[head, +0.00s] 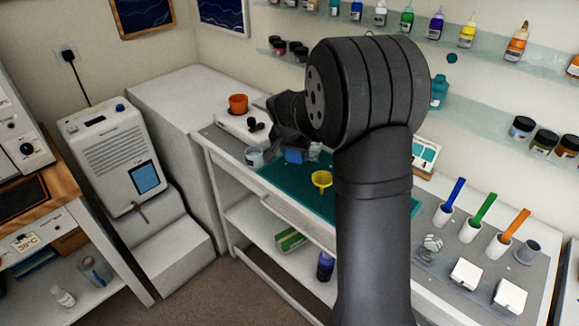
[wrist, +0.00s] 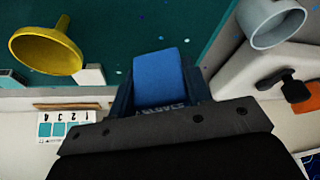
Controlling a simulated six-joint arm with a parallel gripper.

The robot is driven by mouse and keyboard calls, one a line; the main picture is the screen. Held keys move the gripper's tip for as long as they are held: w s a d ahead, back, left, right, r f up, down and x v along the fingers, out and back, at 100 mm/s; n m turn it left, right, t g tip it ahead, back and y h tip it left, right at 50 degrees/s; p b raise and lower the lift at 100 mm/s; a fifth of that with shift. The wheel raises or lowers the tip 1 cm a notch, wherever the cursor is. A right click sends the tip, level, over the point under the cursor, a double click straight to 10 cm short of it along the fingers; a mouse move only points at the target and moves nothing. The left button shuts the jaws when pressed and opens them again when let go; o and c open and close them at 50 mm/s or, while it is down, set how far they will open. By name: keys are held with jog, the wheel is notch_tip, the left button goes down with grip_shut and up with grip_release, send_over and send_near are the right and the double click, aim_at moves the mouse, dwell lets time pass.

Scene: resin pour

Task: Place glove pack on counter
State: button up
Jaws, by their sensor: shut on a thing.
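My gripper (head: 294,148) is shut on a blue pack, taken as the glove pack (head: 293,156), over the far part of the counter (head: 455,248). In the wrist view the blue pack (wrist: 158,78) sits between the dark fingers of my gripper (wrist: 157,92), with lettering near its lower edge that I cannot read clearly. The teal mat (head: 327,204) lies on the counter below it. I cannot tell whether the pack touches the mat. My arm hides part of the counter.
A yellow funnel (head: 321,180) stands close to the pack, and a grey cup (head: 254,157) is at the mat's left end. Several cups with coloured sticks are at right. A green box (head: 290,241) lies on the lower shelf.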

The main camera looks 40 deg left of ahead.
aim_at(287, 170)
jog(key=a+f, duration=0.1)
jog(key=s+a, duration=0.1)
jog(key=shift+a+f, duration=0.35)
jog(key=shift+f, duration=2)
jog(key=shift+f, duration=0.1)
jog(key=o, duration=1)
jog(key=shift+f, duration=0.1)
jog(key=v, duration=1.2)
jog(key=shift+r, duration=0.2)
